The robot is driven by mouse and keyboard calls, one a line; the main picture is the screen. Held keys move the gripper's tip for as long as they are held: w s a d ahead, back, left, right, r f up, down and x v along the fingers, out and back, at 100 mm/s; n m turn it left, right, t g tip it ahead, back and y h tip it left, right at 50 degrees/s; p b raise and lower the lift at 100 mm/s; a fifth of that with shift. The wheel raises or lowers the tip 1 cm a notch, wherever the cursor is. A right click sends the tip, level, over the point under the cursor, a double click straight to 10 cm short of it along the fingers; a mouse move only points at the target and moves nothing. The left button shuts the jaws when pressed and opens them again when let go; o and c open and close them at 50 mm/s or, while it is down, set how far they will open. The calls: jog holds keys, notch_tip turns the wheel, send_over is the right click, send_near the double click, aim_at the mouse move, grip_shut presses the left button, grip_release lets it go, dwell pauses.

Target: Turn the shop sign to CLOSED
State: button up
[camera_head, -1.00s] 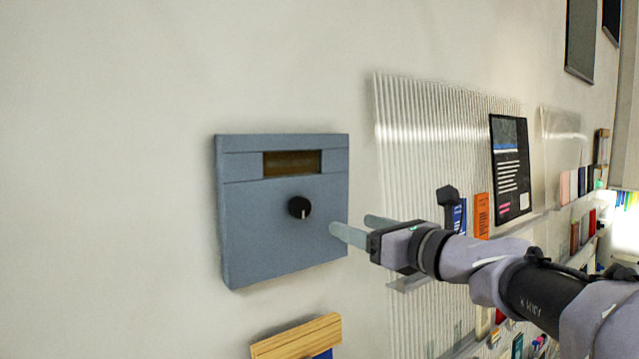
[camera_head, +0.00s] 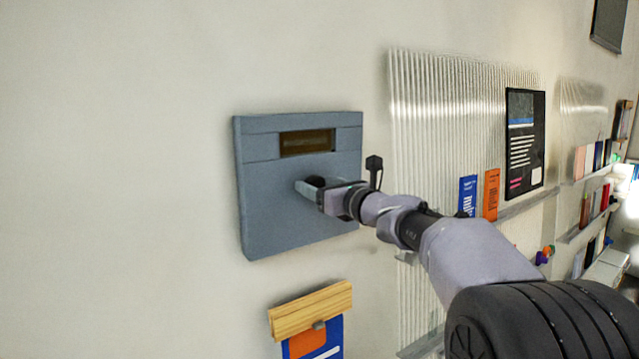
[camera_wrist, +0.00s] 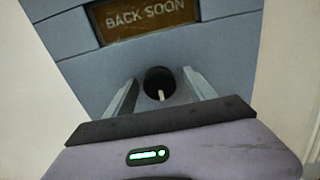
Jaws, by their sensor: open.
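The shop sign is a blue-grey wall box (camera_head: 270,220) with a brown display window (camera_head: 307,142) near its top. In the wrist view the window (camera_wrist: 145,18) reads "BACK SOON". A round black knob (camera_wrist: 160,82) with a pale pointer line sits below the window; the line points down in that view. My gripper (camera_wrist: 160,92) is open, with one finger on each side of the knob. Whether the fingers touch it cannot be told. In the head view my gripper (camera_head: 312,187) is at the box and mostly hides the knob.
A wooden block (camera_head: 310,310) with a blue and orange card hangs below the box. To the right are a ribbed panel (camera_head: 430,110), a black poster (camera_head: 524,140) and shelves with several small books. The wall left of the box is bare.

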jog(key=shift+s+r, duration=0.1)
jog(key=shift+s, duration=0.1)
jog(key=shift+c, duration=1.1)
jog(key=c, duration=1.1)
jog(key=shift+n+b, duration=0.3)
jog(key=shift+b, duration=0.2)
jog(key=shift+s+a+f+n+b, duration=0.1)
jog(key=shift+f+n+b, duration=0.05)
jog(key=shift+n+b, duration=3.7)
jog(key=shift+s+a+f+n+b, duration=0.1)
jog(key=shift+n+b, duration=2.8)
jog(key=shift+n, duration=1.85)
